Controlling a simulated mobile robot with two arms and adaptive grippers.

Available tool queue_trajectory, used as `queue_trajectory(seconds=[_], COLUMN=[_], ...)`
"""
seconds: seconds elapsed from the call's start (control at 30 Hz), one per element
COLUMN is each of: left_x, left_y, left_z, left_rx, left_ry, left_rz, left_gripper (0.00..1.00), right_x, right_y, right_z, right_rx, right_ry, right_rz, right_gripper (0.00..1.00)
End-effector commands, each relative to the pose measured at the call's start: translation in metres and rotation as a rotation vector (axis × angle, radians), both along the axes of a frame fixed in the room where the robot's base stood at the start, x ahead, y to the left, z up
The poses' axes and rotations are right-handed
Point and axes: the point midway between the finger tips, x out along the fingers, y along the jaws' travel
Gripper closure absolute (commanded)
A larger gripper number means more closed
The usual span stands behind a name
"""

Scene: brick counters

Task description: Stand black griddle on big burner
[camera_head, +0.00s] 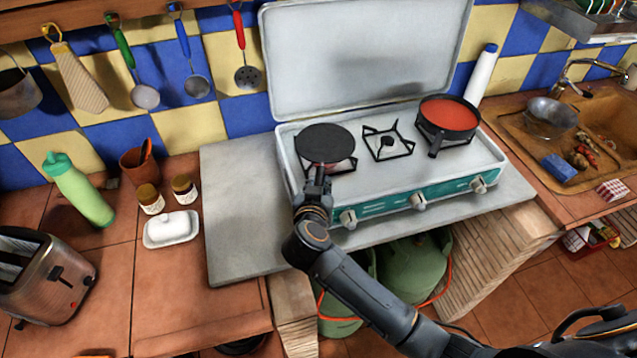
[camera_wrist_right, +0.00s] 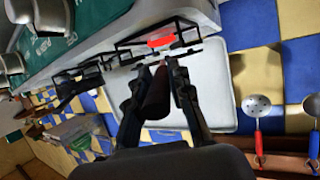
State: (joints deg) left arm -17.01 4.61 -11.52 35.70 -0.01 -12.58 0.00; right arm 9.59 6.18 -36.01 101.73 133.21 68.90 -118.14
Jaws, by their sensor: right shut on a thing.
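The black griddle (camera_head: 325,143), round and flat, is over the left burner of the white and teal stove, near its left end. Red shows on the burner (camera_head: 344,165) beneath its front edge. I cannot tell whether the griddle touches the grate. My right gripper (camera_head: 317,180) is at the griddle's front side, shut on its handle. In the wrist view the fingers (camera_wrist_right: 155,82) hold a dark brown part (camera_wrist_right: 154,98). The red burner (camera_wrist_right: 162,40) shows beyond them inside a black grate. My left gripper is in neither view.
A black pan with red contents (camera_head: 449,116) stands on the right burner; the middle burner (camera_head: 387,142) is bare. The raised stove lid (camera_head: 360,50) is behind. A white butter dish (camera_head: 171,229), jars and a toaster (camera_head: 45,275) are left. The grey slab's left part (camera_head: 235,210) is clear.

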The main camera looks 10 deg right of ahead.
Motion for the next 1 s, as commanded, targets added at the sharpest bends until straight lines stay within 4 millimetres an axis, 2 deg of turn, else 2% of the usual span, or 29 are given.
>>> queue_trajectory(seconds=[0.33,0.37,0.43,0.47,0.83,1.0], left_x=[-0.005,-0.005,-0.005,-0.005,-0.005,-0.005], left_y=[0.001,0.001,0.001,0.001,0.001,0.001], left_z=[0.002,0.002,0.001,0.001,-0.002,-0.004], left_rx=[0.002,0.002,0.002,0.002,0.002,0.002], left_ry=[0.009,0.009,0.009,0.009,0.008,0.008], left_rz=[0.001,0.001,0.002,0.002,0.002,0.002], left_gripper=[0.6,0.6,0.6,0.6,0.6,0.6], right_x=[0.001,0.0,0.0,0.0,0.0,-0.023], right_y=[0.0,0.0,0.0,0.0,0.0,0.01], right_z=[-0.003,-0.005,-0.005,-0.005,-0.001,0.009], right_rx=[-0.002,-0.001,-0.001,-0.001,0.001,0.003], right_ry=[-0.004,0.0,0.0,0.0,-0.002,0.001], right_rz=[0.002,0.001,0.001,0.001,0.001,0.003], right_gripper=[1.0,0.74,0.6,0.57,0.57,0.57])
